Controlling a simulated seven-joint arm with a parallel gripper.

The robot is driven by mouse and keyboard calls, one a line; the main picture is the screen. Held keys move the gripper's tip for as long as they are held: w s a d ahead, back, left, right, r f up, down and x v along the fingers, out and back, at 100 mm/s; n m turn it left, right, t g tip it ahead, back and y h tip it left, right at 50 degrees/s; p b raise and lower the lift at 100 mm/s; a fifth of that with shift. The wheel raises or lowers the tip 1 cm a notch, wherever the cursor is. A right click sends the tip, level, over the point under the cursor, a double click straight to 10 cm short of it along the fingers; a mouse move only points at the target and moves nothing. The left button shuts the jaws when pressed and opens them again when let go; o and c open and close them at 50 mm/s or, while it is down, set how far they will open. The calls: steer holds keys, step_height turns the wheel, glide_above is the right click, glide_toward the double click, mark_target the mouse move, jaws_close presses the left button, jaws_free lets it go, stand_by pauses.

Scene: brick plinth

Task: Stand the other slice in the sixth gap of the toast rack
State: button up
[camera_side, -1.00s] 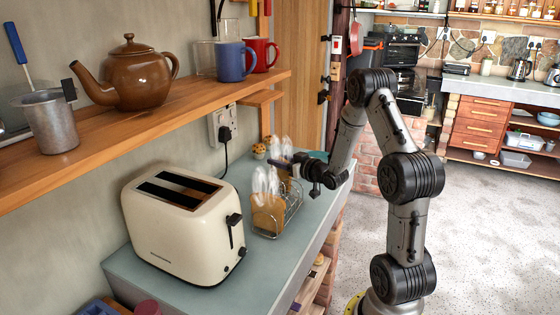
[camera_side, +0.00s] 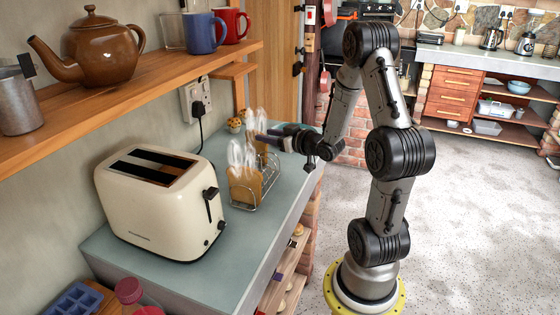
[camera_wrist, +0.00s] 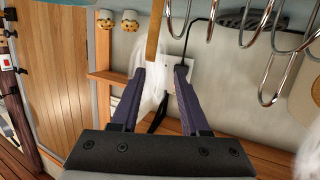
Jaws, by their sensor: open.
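The wire toast rack (camera_side: 266,184) stands on the counter to the right of the toaster. One brown slice (camera_side: 243,186) stands upright in its near end, with pale steam above it. The other slice (camera_side: 262,157) stands near the rack's far end, partly hidden by steam and my gripper (camera_side: 262,138). In the wrist view the rack's wire loops (camera_wrist: 265,40) show at upper right. A slice seen edge-on (camera_wrist: 154,38) lies between the open fingers of my gripper (camera_wrist: 158,70), with gaps beside it. I cannot tell which gap the far slice occupies.
A cream toaster (camera_side: 160,205) stands left of the rack. Muffins (camera_side: 234,125) sit behind the rack by the wall. A wooden shelf (camera_side: 130,95) with a brown teapot (camera_side: 95,50) and mugs (camera_side: 205,33) overhangs the left. The counter (camera_side: 225,262) is clear in front of the rack.

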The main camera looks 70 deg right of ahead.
steer(key=s+a+r+n+g+y, duration=0.1)
steer(key=a+r+g, duration=0.15)
steer(key=a, duration=0.45)
steer(key=s+a+r+n+g, duration=0.15)
steer(key=a+r, duration=0.25)
steer(key=a, duration=0.4)
steer(key=s+a+g+y, duration=0.2)
steer(key=s+a+y, duration=0.1)
steer(key=s+a, duration=0.4)
steer(key=shift+a+r+g, duration=0.3)
steer(key=shift+a+r, duration=0.15)
steer(key=shift+a, duration=0.7)
steer(key=shift+o, duration=1.2)
steer(key=s+a+n+g+y, duration=0.1)
steer(key=s+a+g+y, duration=0.1)
steer(key=s+a, duration=0.3)
steer(key=s, duration=0.3)
steer(key=shift+a+f+n, duration=0.25)
steer(key=shift+f+n, duration=0.1)
steer(key=shift+o, duration=0.6)
steer(key=shift+s+a, duration=0.1)
steer(key=shift+s, duration=0.1)
